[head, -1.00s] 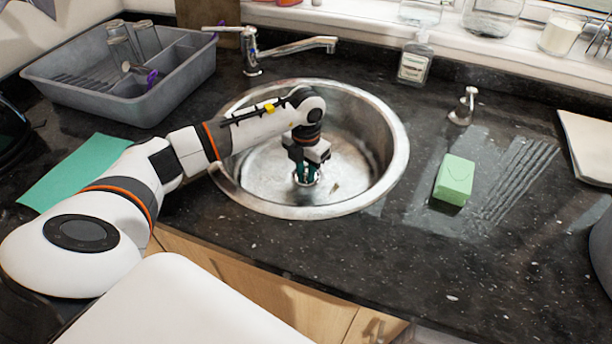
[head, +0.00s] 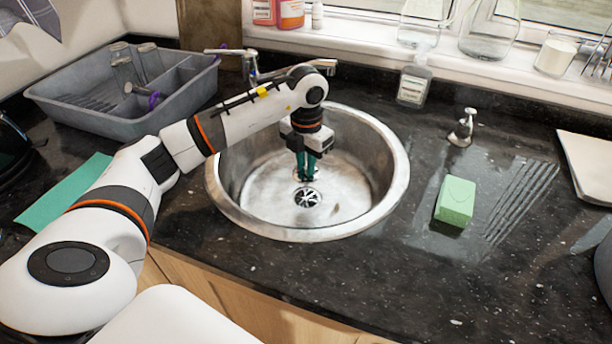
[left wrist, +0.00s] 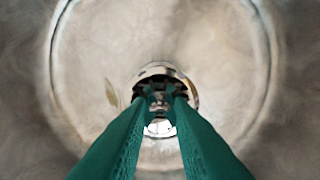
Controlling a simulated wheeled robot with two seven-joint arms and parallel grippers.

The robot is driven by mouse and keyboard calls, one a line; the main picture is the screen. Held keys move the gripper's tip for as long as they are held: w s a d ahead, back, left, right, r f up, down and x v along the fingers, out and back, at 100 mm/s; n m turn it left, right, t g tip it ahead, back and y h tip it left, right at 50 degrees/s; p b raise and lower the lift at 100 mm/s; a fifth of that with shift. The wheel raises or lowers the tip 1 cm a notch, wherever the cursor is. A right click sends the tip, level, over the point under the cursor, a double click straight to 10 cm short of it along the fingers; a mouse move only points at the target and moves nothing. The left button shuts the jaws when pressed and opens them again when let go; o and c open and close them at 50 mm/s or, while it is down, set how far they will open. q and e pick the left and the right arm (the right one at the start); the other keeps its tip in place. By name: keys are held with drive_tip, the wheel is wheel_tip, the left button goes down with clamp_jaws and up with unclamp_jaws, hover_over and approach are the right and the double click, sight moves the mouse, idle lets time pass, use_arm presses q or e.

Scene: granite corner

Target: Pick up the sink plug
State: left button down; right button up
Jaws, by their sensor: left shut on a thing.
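The round steel sink (head: 352,215) is set in the dark counter, and its drain (head: 308,198) is uncovered, with the strainer showing. My left gripper (head: 306,178) points straight down over the drain, its green fingers inside the bowl and apart from the bottom. The fingers are shut on the sink plug (left wrist: 160,104), a small shiny metal piece between the fingertips in the left wrist view. Most of the plug is hidden by the fingers, and in the head view I cannot make it out clearly. My right gripper is out of view.
The tap (head: 322,64) stands behind the sink, close to my left arm. A grey dish rack (head: 180,112) is at the back left. A green sponge (head: 455,200) and a chrome fitting (head: 462,128) are right of the sink. A soap bottle (head: 413,82) stands at the back.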

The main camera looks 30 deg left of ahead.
use_arm(q)
drive_tip(key=shift+r, duration=0.7)
wheel_tip(320, 180, up, 10)
drive_tip(key=p, duration=1.1)
drive_tip(key=shift+r, duration=0.2)
idle(0.4)
